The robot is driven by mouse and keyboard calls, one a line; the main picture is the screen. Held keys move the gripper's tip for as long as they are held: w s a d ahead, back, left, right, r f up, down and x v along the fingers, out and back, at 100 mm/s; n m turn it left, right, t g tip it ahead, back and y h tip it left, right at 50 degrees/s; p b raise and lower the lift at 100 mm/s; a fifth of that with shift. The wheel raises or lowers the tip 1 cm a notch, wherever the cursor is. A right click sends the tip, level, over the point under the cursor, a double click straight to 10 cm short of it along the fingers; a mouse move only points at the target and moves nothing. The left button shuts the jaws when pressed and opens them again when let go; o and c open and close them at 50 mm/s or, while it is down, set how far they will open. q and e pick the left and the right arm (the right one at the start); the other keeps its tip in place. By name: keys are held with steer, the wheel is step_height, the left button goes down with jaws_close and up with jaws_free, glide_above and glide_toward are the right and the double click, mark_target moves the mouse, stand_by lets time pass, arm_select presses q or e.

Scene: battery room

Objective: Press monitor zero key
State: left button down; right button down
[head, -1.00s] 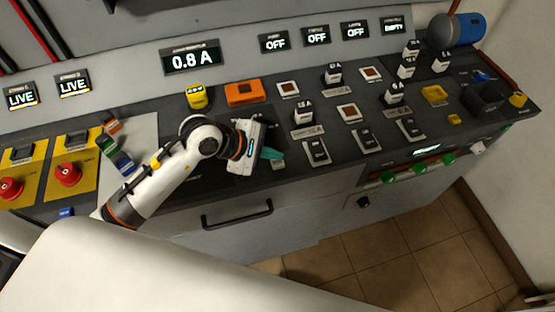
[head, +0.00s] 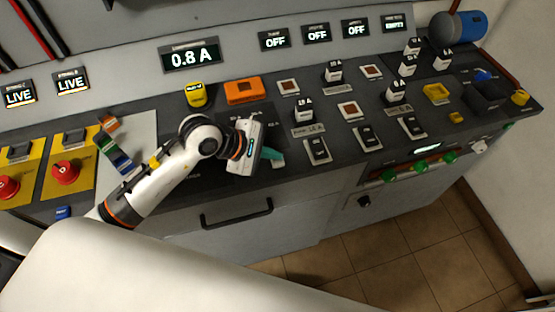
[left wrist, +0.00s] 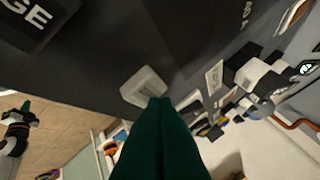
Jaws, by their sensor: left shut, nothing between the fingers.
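A monitor display (head: 190,57) reads 0.8 A on the back panel. My left gripper (head: 272,155) is low over the front of the console, below that display, with its teal fingers shut and empty. In the left wrist view the shut green fingertips (left wrist: 160,103) point at a small pale grey key (left wrist: 140,84) on the dark panel, right at its edge. I cannot tell whether they touch it. No lettering on the key is readable. In the head view the gripper and fingers mostly hide the key. My right gripper (left wrist: 24,110) shows small at the left of the wrist view, over the floor.
A yellow block (head: 196,95) and an orange frame (head: 243,91) stand behind the left gripper. Several labelled switches are to its right, with a breaker (head: 317,150) nearest. A red emergency knob (head: 65,172) is at left. A drawer handle (head: 237,214) is below.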

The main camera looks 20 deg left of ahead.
mark_target(272, 163)
arm_select(q)
steer(key=shift+f+b, duration=0.45)
steer(key=shift+b, duration=0.05)
stand_by(0.7)
steer(key=shift+r, duration=0.2)
steer(key=shift+r+p, duration=0.45)
steer(key=shift+r, duration=0.25)
steer(key=shift+r+p, duration=1.55)
steer(key=shift+r, duration=0.95)
steer(key=shift+s+f, duration=0.1)
